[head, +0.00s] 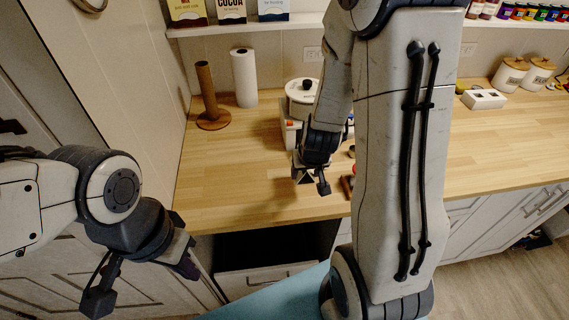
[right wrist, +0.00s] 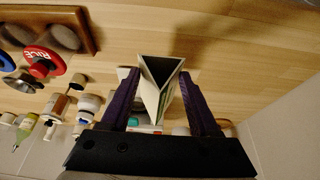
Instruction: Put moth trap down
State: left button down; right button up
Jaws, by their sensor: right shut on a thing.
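The moth trap (right wrist: 158,88) is a small white three-sided tube with a dark hollow inside. In the right wrist view it sits between the two purple fingers of my right gripper (right wrist: 163,100), which is shut on it. In the head view my right gripper (head: 311,184) points down over the wooden counter (head: 255,180), near its front part, with the trap mostly hidden. I cannot tell whether the trap touches the counter. My left gripper (head: 143,282) is open and empty at the lower left, in front of the cabinets and away from the counter.
A wooden paper-towel stand (head: 208,100) and a white roll (head: 244,78) stand at the back left. A white pot-like appliance (head: 303,92) is behind my right gripper. The counter's left part is clear.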

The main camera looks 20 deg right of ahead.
jog(key=w+a+f, duration=0.1)
jog(key=w, duration=0.1)
jog(key=w+f, duration=0.1)
jog(key=w, duration=0.1)
jog(key=w+a+f+p, duration=0.1)
jog(key=w+f, duration=0.1)
jog(key=shift+a, duration=0.3)
notch_tip(320, 180, down, 4)
jog(key=shift+w+b, duration=0.1)
jog(key=shift+b, duration=0.25)
jog(key=o, duration=1.4)
jog(key=shift+r, duration=0.1)
